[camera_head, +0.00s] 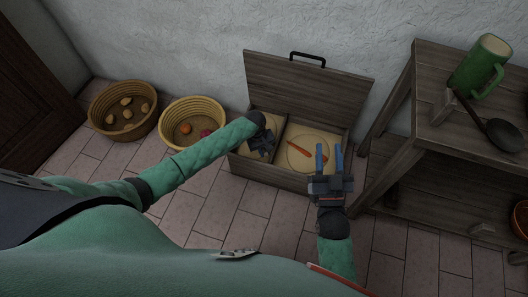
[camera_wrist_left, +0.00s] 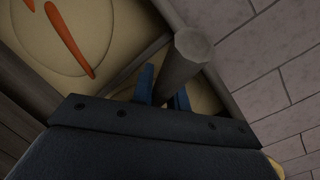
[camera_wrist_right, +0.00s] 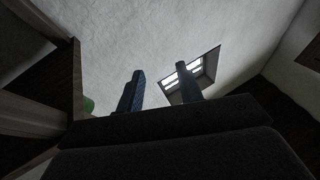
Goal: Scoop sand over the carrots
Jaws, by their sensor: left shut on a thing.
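The wooden chest (camera_head: 281,176) stands open against the wall, with a divider between two sand-filled compartments. Orange carrots (camera_head: 307,151) lie uncovered on the right compartment's sand, inside a faint ring; carrots also show in the left wrist view (camera_wrist_left: 69,42). My left gripper (camera_head: 264,143) is over the left compartment, which holds sand (camera_head: 246,148). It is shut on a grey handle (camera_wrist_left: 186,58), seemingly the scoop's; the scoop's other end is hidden. My right gripper (camera_head: 329,158) is open and empty above the chest's front right; its fingers also show in the right wrist view (camera_wrist_right: 158,88).
Two wicker baskets stand left of the chest, one with potatoes (camera_head: 122,108), one with red and orange vegetables (camera_head: 193,122). A wooden shelf (camera_head: 408,140) at right carries a green mug (camera_head: 481,64) and dark ladle (camera_head: 503,134). The chest lid (camera_head: 305,84) stands raised behind.

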